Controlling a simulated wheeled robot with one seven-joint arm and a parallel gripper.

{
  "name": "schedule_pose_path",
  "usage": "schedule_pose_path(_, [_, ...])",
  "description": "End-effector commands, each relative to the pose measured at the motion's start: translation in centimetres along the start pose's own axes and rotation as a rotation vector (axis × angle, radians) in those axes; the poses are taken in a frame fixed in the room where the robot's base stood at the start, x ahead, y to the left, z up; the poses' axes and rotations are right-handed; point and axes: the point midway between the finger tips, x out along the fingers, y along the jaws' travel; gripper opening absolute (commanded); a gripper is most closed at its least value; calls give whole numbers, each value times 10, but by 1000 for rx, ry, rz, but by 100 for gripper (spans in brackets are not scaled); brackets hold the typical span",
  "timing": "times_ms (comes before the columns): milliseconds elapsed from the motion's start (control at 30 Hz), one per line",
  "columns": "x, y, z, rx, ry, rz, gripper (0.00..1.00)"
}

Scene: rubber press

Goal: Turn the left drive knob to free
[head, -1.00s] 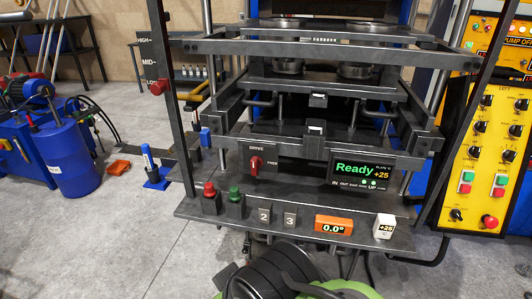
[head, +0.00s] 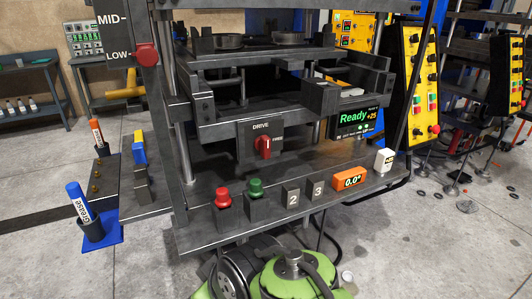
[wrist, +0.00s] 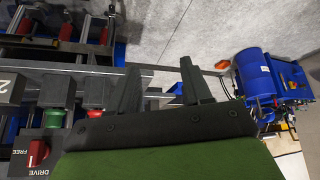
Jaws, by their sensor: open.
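The red drive knob (head: 263,147) sits on a dark panel under the word DRIVE, with FREE printed to its right, on the front of the press. Its grip stands roughly upright. In the wrist view the knob (wrist: 38,152) shows at the lower left, beside the word FREE. My gripper (wrist: 160,88) is open, with its two dark fingers apart and nothing between them. In the wrist view it is to the right of the knob, apart from it. The gripper does not show in the head view.
A shelf below the knob carries a red button (head: 222,197), a green button (head: 255,187), number blocks and an orange 0.0° display (head: 349,179). A Ready screen (head: 353,119) is to the right.

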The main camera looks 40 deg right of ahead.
Motion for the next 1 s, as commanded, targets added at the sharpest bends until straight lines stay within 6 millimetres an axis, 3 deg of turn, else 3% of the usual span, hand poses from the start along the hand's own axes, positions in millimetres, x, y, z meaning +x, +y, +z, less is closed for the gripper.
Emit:
schedule_pose_path(167, [27, 30, -29, -14, 122, -55, 49])
schedule_pose_path(300, [32, 84, -58, 33, 361, -54, 49])
schedule_pose_path(433, [3, 160, -72, 128, 654, 72, 49])
schedule_pose_path(500, [-23, 201, -68, 181, 790, 175, 49])
schedule_pose_path(600, [-56, 242, -56, 239, 923, 307, 49])
schedule_pose_path(767, [-78, 264, -48, 268, 995, 391, 49])
schedule_pose_path(1000, [-68, 275, -74, 270, 994, 380, 49])
